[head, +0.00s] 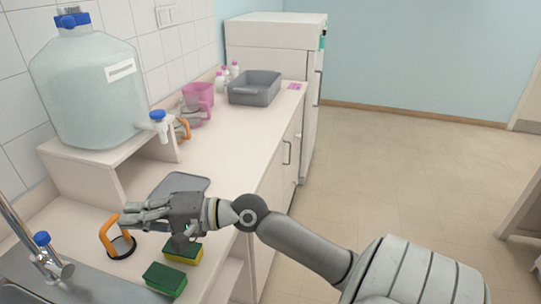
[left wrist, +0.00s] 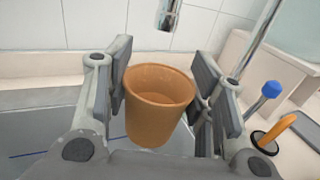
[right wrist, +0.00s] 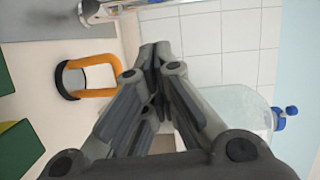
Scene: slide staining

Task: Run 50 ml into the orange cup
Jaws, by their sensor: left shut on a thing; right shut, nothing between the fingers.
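The orange cup (left wrist: 158,108) is upright between the fingers of my left gripper (left wrist: 160,100) in the left wrist view. It looks empty inside. That gripper is shut on it; cup and gripper are outside the head view. A grey spout end (left wrist: 168,14) shows beyond and above the cup. My right gripper (head: 128,216) is shut and empty above the counter, close to an orange-handled item (head: 108,236) with a dark round base. That item also shows in the right wrist view (right wrist: 100,92), apart from the fingers (right wrist: 155,55).
A large water carboy (head: 85,95) with a blue-knobbed tap (head: 158,122) stands on a raised shelf (head: 90,162). A sink tap (head: 55,266) is at lower left. Sponges (head: 165,280) lie at the counter front. A pink jug (head: 198,100) and grey tub (head: 254,88) stand farther back.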

